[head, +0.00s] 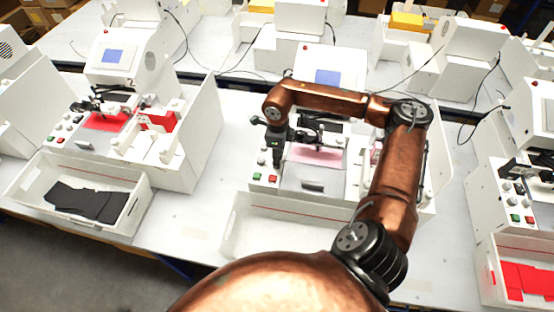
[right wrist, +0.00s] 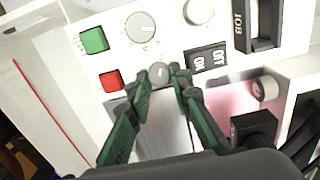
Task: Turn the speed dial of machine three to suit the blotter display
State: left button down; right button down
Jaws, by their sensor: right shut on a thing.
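In the head view my right arm reaches over the middle machine (head: 326,77), and my right gripper (head: 276,158) points down at its control panel. In the right wrist view the green fingers of my right gripper (right wrist: 163,76) are shut on a small grey knob (right wrist: 159,71), one fingertip on each side. A larger grey dial (right wrist: 140,27) with a pointer mark is above it, and another round dial (right wrist: 198,11) is to the upper right. The blue display is visible, but its content is too small to read. My left gripper is not in view.
Near the fingers are a green button (right wrist: 94,40), a red button (right wrist: 110,80) and an ON/OFF switch (right wrist: 207,60). A pink sheet (head: 315,155) lies on the middle machine. A white tray (head: 270,226) stands in front. Similar machines stand left and right.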

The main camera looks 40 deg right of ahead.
dwell(0.4)
jog(key=c, duration=1.7)
grip_release()
jog(key=shift+c, duration=0.2)
notch_tip(320, 180, up, 12)
jog(key=shift+a, duration=0.1)
